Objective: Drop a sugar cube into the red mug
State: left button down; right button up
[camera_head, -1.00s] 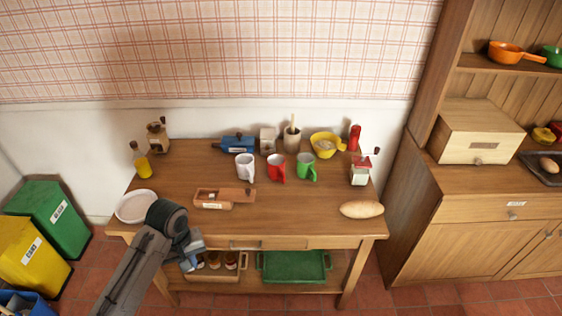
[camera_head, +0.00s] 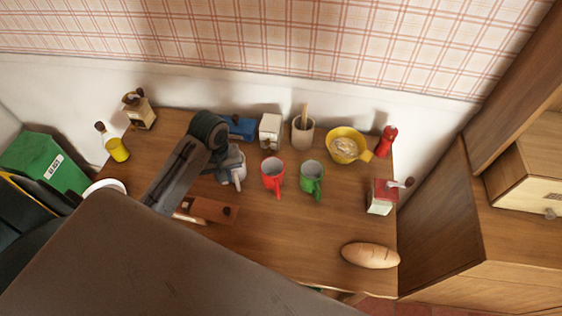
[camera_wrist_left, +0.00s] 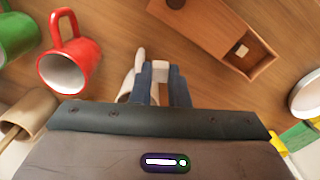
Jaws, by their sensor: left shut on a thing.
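The red mug (camera_head: 273,175) stands upright on the table, between the white mug (camera_head: 238,175) and the green mug (camera_head: 311,179). In the left wrist view the red mug (camera_wrist_left: 70,68) is to the left of my gripper, apart from it. My left gripper (camera_wrist_left: 161,80) is shut on a white sugar cube (camera_wrist_left: 160,70), held between its blue fingers. In the head view my left arm reaches over the table by the white mug, and its fingertips are hard to make out. The wooden sugar box (camera_wrist_left: 232,28) holds another cube (camera_wrist_left: 242,50). My right gripper is not in view.
A yellow bowl (camera_head: 358,134), a utensil crock (camera_head: 302,136), a red mill (camera_head: 386,142) and a grinder (camera_head: 380,200) stand towards the back and right. A bread loaf (camera_head: 370,255) lies at the front right. The table in front of the red and green mugs is clear.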

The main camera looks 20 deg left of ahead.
pick_arm(q)
jog(key=w+d+p, duration=0.2)
jog(key=w+d, duration=0.2)
jog(key=w, duration=0.1)
jog(key=p, duration=0.5)
send_over(272, 162)
jog(key=s, duration=0.2)
jog(key=f, duration=0.2)
jog(key=d+f, duration=0.1)
jog(key=shift+f, duration=0.85)
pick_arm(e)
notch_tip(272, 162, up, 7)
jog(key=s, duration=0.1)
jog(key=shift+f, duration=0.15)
pick_arm(q)
jog(key=shift+f, duration=0.1)
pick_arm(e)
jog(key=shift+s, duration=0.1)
pick_arm(q)
jog(key=shift+f, duration=0.5)
jog(key=c, duration=1.7)
grip_release()
